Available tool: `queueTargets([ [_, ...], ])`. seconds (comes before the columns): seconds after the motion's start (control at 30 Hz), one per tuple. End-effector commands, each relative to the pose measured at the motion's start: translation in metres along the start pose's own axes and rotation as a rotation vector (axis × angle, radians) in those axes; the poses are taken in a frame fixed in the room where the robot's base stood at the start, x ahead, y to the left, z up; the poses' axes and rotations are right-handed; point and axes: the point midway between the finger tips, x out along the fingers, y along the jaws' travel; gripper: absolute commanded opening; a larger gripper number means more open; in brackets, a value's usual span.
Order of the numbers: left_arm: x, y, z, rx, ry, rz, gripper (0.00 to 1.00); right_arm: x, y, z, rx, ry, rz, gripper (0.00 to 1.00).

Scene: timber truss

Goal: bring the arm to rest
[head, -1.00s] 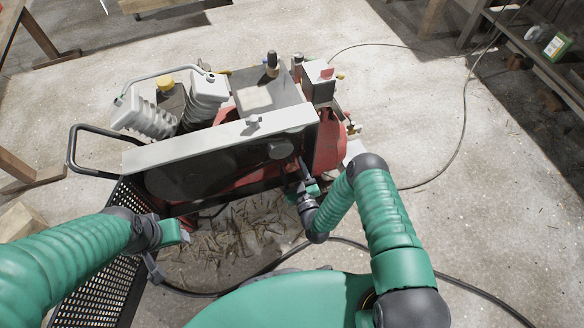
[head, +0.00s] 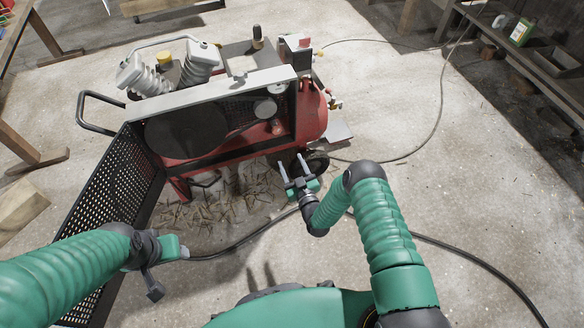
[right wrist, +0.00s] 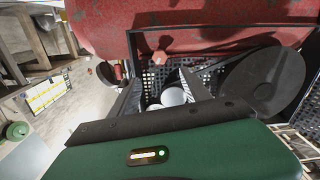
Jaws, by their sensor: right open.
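My right gripper (head: 292,165) is open and empty, its two pale fingers apart and pointing up the picture. It is in front of the lower right part of a red compressor (head: 312,115); I cannot tell the exact gap. The right arm is bent at the elbow. My left gripper (head: 180,252) is at the lower left, beside a black perforated guard (head: 115,190); its fingers are not clear. In the right wrist view, the red tank (right wrist: 190,25) fills the top, and a pale round part (right wrist: 173,97) shows beyond the dark edge of my wrist.
The compressor has a belt wheel (head: 185,135), a black handle (head: 88,112) and a wheel (head: 317,163). A dark cable (head: 460,250) crosses the floor. A shelf with a green-and-white container (head: 522,31) stands at upper right. Floor at right is mostly clear.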

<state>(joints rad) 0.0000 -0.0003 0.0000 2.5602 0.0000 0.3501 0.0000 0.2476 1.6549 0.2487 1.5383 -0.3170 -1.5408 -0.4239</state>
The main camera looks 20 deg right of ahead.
Motion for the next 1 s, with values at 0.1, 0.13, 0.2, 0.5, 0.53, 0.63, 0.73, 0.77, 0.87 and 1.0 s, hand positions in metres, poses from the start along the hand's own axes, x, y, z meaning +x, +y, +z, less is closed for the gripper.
queueTargets([
  [0.1, 0.0, 0.0, 0.0, 0.0, 0.0, 0.0, 0.53, 0.0, 0.0, 0.0, 0.0, 0.0, 0.0, 0.55],
  [0.13, 0.0, 0.0, 0.0, 0.0, 0.0, 0.0, 0.53, 0.0, 0.0, 0.0, 0.0, 0.0, 0.0, 0.55],
  [0.2, 0.0, 0.0, 0.0, 0.0, 0.0, 0.0, 0.53, 0.0, 0.0, -0.001, 0.0, 0.0, 0.0, 0.55],
  [0.5, -0.001, 0.0, 0.0, 0.0, 0.0, 0.0, 0.53, 0.01, -0.002, -0.013, -0.002, -0.041, -0.034, 0.55],
  [0.53, -0.001, 0.0, 0.0, 0.0, 0.0, 0.0, 0.53, 0.015, -0.002, -0.018, -0.003, -0.067, -0.052, 0.55],
  [0.63, -0.001, 0.0, 0.0, 0.0, 0.0, 0.0, 0.53, 0.027, -0.005, -0.046, -0.013, -0.207, -0.128, 0.55],
  [0.73, 0.0, 0.0, 0.0, 0.0, 0.0, 0.0, 0.53, 0.018, -0.003, -0.075, -0.021, -0.4, -0.186, 0.55],
  [0.77, 0.0, 0.0, 0.0, 0.0, 0.0, 0.0, 0.53, 0.011, 0.0, -0.084, -0.022, -0.459, -0.193, 0.55],
  [0.87, 0.0, 0.0, 0.0, 0.0, 0.0, 0.0, 0.53, -0.027, 0.01, -0.113, -0.016, -0.657, -0.198, 0.55],
  [1.0, 0.0, 0.0, 0.0, 0.0, 0.0, 0.0, 0.53, -0.101, 0.025, -0.147, 0.022, -0.902, -0.165, 0.55],
])
